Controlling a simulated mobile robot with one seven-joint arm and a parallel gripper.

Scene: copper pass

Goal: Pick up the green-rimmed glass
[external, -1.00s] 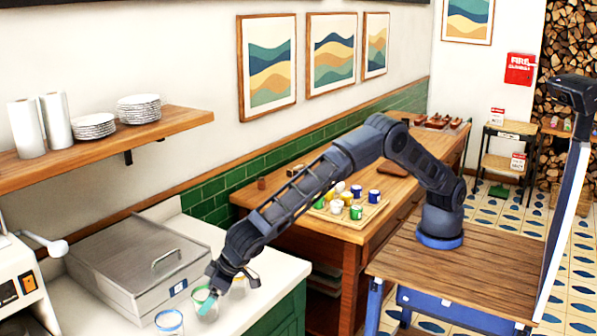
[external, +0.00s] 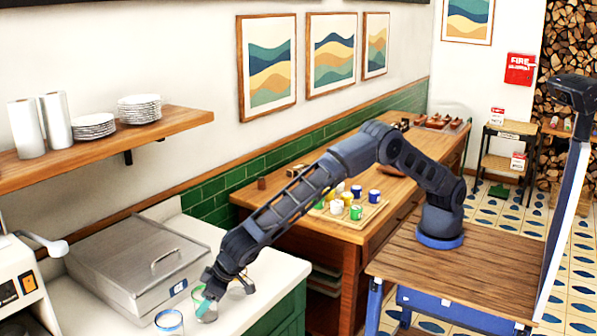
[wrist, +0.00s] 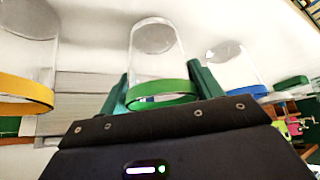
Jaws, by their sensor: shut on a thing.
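The green-rimmed glass (wrist: 160,88) stands between the two green fingers of my gripper (wrist: 163,84) in the wrist view. The fingers are on either side of it, and the gripper is shut on it. In the external view the glass (external: 207,313) is at the counter's front, partly hidden by my gripper (external: 206,301). I cannot tell whether its base is clear of the counter.
A blue-rimmed glass (external: 169,322) stands close by; it is at the right in the wrist view (wrist: 238,72). A yellow-rimmed glass (wrist: 22,92) is on the other side. A metal box (external: 140,262) sits behind on the white counter (external: 255,290).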

